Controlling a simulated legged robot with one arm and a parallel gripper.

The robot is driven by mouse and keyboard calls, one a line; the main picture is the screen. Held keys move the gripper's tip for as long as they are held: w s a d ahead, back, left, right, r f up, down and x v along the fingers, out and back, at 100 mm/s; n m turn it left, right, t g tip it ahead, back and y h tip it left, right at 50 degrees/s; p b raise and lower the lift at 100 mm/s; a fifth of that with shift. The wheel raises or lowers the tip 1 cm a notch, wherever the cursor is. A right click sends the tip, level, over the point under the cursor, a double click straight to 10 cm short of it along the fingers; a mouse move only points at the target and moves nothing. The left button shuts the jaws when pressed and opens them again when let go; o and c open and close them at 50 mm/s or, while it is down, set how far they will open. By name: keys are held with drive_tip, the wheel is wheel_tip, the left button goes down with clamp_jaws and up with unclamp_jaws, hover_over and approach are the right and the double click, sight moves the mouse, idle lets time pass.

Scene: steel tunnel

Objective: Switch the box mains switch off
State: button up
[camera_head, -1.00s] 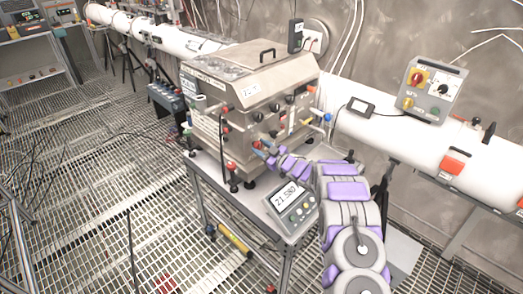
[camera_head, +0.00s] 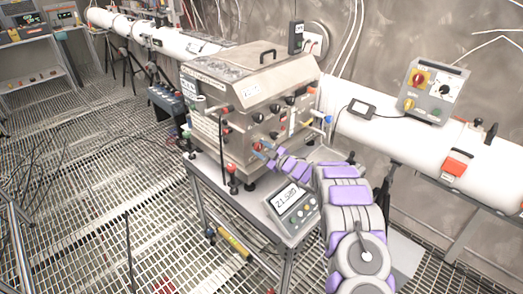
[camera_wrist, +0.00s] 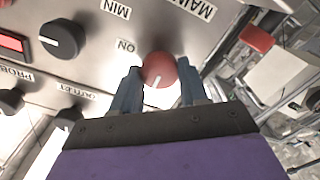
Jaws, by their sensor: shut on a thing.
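The steel box (camera_head: 245,95) stands on a cart, with knobs and fittings on its front panel. The wrist view shows this panel upside down. A round red knob (camera_wrist: 159,69) with a white pointer line sits between an "ON" label and part of a "MAIN" label. My gripper (camera_wrist: 160,80) has its two blue-grey fingers on either side of the red knob, shut on it. The pointer line runs toward my palm, away from the "MAIN" lettering. In the head view my gripper (camera_head: 261,149) is at the lower front of the box, where the knob is too small to make out.
Black knobs (camera_wrist: 63,39) sit beside the red knob on the panel. A white pipe (camera_head: 390,137) runs along the wall, carrying a grey control box (camera_head: 433,93). The grated floor at left is mostly clear.

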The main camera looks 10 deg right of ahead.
drive_tip(key=o, duration=0.7)
drive_tip(key=shift+f, duration=0.35)
drive_tip(key=shift+o, duration=0.7)
drive_tip(key=shift+w+f, duration=0.1)
drive_tip(key=shift+w, duration=0.05)
drive_tip(key=shift+o, duration=1.1)
drive_tip(key=shift+r, duration=0.25)
drive_tip(key=shift+r, duration=0.15)
drive_tip(key=shift+r, duration=0.35)
wheel_tip(320, 180, up, 3)
drive_tip(key=shift+d+p, duration=0.1)
drive_tip(key=shift+p, duration=0.5)
drive_tip(key=s+p, duration=0.1)
drive_tip(key=s, duration=1.5)
drive_tip(key=shift+r, duration=0.45)
